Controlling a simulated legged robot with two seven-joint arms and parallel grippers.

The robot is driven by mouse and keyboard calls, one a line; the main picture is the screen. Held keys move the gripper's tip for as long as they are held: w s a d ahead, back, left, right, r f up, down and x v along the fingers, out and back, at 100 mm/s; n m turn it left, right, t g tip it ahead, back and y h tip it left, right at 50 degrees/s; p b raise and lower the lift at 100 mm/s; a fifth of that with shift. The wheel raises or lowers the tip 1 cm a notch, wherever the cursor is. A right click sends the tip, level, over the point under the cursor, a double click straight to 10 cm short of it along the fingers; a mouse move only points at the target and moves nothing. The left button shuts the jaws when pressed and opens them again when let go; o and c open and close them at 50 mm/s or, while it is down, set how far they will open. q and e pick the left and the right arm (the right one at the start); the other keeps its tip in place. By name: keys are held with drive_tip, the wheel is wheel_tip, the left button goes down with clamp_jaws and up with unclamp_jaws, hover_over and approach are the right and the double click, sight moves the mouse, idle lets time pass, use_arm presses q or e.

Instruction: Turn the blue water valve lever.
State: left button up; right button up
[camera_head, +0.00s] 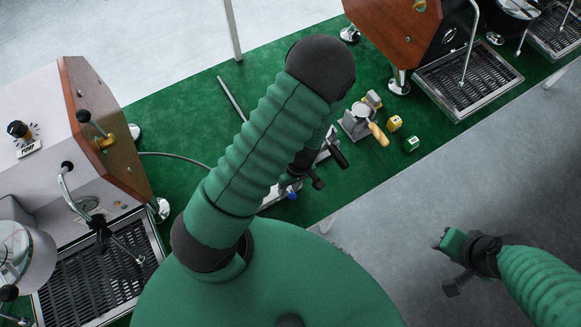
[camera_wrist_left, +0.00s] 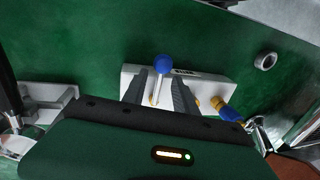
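The valve lever has a blue ball knob (camera_wrist_left: 163,63) on a thin pale stem. It rises from a white block (camera_wrist_left: 212,82) on the green mat. In the left wrist view my left gripper (camera_wrist_left: 160,92) has its two dark fingers apart, one on each side of the stem. I cannot tell whether they touch it. In the head view my left arm hides most of the block, and my left gripper (camera_head: 308,172) is partly hidden behind it. My right gripper (camera_head: 452,266) hangs over the grey floor at lower right; its opening is unclear.
A metal ring (camera_wrist_left: 265,60) lies beyond. Espresso machines stand at left (camera_head: 105,130) and upper right (camera_head: 405,35). Small yellow (camera_head: 394,122) and green (camera_head: 411,144) containers stand near the mat's edge.

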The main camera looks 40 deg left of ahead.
use_arm(q)
drive_tip(key=w+d+r+p, duration=0.1)
drive_tip(key=w+r+p, duration=0.1)
drive_tip(key=r, duration=1.4)
drive_tip(key=shift+w+d+r+p, duration=0.2)
drive_tip(key=shift+w+p, duration=0.1)
drive_tip(key=shift+w, duration=0.25)
